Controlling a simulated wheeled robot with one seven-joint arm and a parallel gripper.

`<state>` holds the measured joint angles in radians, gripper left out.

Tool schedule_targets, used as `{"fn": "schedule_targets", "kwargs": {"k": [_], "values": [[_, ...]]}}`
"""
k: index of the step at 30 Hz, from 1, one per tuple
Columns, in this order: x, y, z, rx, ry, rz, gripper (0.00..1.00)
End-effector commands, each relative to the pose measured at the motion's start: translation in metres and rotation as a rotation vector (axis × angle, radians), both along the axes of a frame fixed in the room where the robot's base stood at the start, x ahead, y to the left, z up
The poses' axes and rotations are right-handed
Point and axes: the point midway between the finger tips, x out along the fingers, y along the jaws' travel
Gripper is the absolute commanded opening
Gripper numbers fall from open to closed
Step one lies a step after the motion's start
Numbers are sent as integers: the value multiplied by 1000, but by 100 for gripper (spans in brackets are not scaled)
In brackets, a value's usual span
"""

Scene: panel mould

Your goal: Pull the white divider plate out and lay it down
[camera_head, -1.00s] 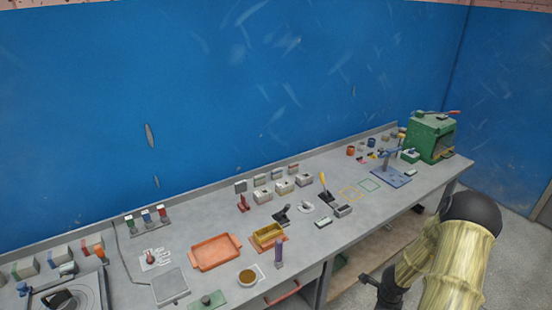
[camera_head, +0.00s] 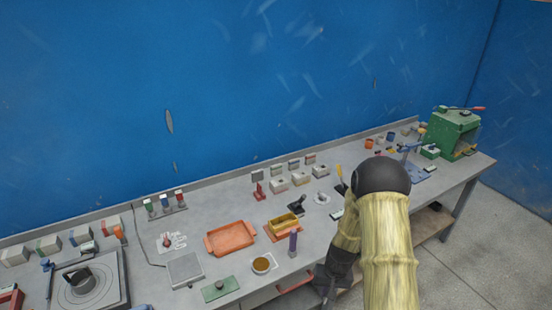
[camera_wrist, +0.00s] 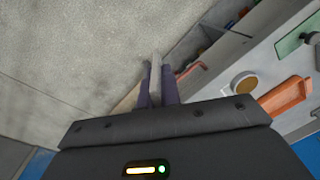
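A yellow open box-like mould (camera_head: 285,222) stands on an orange base on the bench. My gripper (camera_wrist: 156,80) shows in the wrist view as two dark purple fingers, slightly apart.
An orange tray (camera_head: 230,238), a round brown-filled bowl (camera_head: 263,264), a purple post (camera_head: 293,243), a grey square plate (camera_head: 185,270) and a green plate (camera_head: 220,288) are near the mould. A red handle (camera_wrist: 191,70) sticks out at the bench front. The floor in front is clear.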

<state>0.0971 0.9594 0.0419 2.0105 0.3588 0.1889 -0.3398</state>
Motion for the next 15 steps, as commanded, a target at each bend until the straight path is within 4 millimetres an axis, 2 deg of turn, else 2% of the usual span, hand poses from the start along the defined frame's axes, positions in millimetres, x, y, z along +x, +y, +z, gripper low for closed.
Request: {"fn": "schedule_targets", "kwargs": {"k": [2, 15], "values": [[3, 12, 2, 1, 0, 113, 0], [1, 9, 1, 2, 5, 91, 0]]}}
